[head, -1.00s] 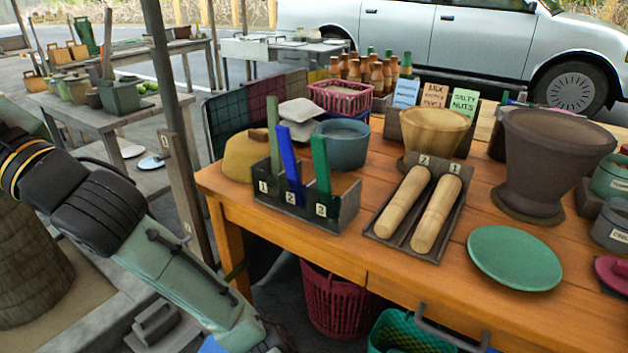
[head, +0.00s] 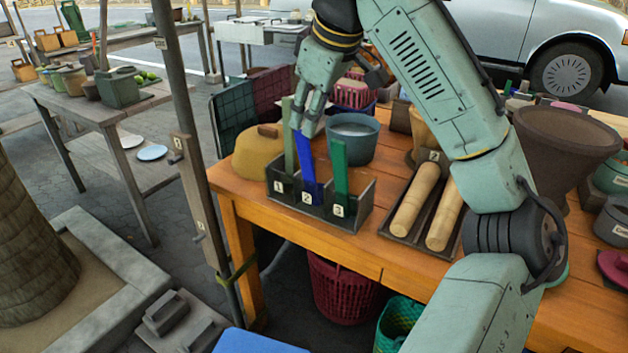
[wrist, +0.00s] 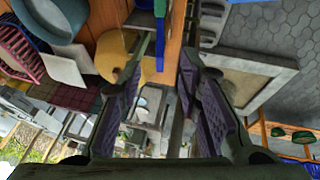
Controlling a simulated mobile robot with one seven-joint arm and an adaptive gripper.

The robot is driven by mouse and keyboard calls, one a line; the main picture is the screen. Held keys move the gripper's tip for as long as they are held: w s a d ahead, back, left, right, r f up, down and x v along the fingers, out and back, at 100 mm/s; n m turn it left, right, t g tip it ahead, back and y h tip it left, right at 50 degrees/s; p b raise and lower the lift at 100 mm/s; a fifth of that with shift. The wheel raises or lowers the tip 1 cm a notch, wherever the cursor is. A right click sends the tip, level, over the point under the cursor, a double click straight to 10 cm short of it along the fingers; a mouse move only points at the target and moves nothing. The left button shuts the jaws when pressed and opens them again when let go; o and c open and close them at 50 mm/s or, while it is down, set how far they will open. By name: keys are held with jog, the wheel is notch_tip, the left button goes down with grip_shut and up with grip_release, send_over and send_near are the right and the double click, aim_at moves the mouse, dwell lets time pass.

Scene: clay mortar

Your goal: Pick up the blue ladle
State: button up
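The blue ladle's handle (head: 306,165) stands in the middle slot, marked 2, of a dark three-slot holder (head: 345,216). It leans a little to the left; its lower end is hidden in the holder. My gripper (head: 302,122) is over the holder, with its fingertips close to the top of the blue handle. In the wrist view the gripper (wrist: 160,80) is open, and the blue handle (wrist: 160,45) shows toward the opening between the fingers. I cannot tell whether a finger touches it.
A pale green handle (head: 288,135) stands in slot 1 and a darker green handle (head: 340,168) in slot 3, both close by. A yellow-brown domed lid (head: 258,155) and a blue-grey pot (head: 352,138) stand behind. Wooden pestles (head: 415,200) lie in a tray at right.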

aim_at(300, 157)
jog(key=x, duration=1)
jog(key=shift+f+p, duration=0.15)
jog(key=shift+p, duration=0.15)
jog(key=shift+c, duration=0.4)
grip_shut()
